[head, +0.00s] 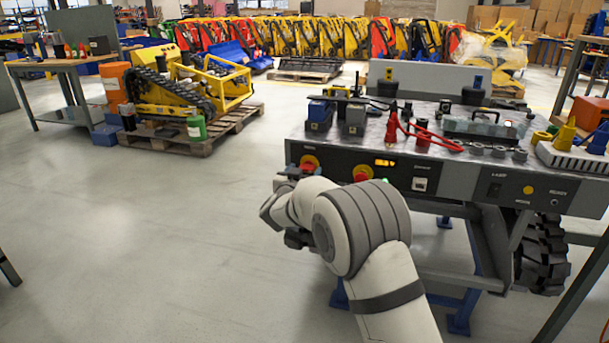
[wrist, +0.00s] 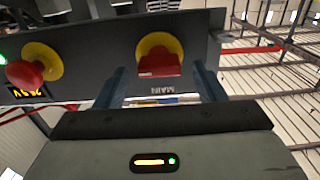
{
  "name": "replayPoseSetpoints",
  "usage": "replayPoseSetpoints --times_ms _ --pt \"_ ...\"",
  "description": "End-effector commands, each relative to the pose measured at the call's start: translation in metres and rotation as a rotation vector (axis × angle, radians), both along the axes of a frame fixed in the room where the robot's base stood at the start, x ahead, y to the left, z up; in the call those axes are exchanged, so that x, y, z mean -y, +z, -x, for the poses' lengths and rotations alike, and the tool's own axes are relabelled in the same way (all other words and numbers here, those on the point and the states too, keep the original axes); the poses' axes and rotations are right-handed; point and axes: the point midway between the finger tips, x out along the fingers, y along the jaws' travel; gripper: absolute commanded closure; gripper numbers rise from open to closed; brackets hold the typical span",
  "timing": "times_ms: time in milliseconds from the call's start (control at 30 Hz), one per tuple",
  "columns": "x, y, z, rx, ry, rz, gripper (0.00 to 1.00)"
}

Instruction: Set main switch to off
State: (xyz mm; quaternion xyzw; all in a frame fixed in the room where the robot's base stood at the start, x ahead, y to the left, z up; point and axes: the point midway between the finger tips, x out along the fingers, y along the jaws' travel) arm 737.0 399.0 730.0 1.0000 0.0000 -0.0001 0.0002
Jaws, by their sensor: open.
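The main switch is a red knob (wrist: 158,66) on a round yellow plate (wrist: 157,43), on the dark front panel of a console. The word MAIN shows upside down beside it in the wrist view. The knob's bar lies roughly level across the picture. In the head view the switch (head: 308,164) is at the left end of the panel, partly hidden by my arm. My gripper (wrist: 160,70) is open, one finger on each side of the knob, holding nothing. Contact between fingers and knob cannot be told.
A red mushroom button (wrist: 24,74) on yellow sits beside the switch, near a lit amber display (head: 385,162). Red cables (head: 428,138) and small parts lie on the console top. Open floor (head: 100,230) is to the left.

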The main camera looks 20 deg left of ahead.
Motion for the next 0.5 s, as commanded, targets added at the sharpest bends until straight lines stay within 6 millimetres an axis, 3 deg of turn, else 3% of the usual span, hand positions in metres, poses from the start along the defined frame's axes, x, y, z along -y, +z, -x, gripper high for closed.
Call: replayPoseSetpoints --times_ms 333,500 --pt "0.0004 0.0006 -0.0065 0.0 0.0 0.0 0.36" --pt "0.0004 0.0006 -0.0063 0.0 0.0 0.0 0.49"
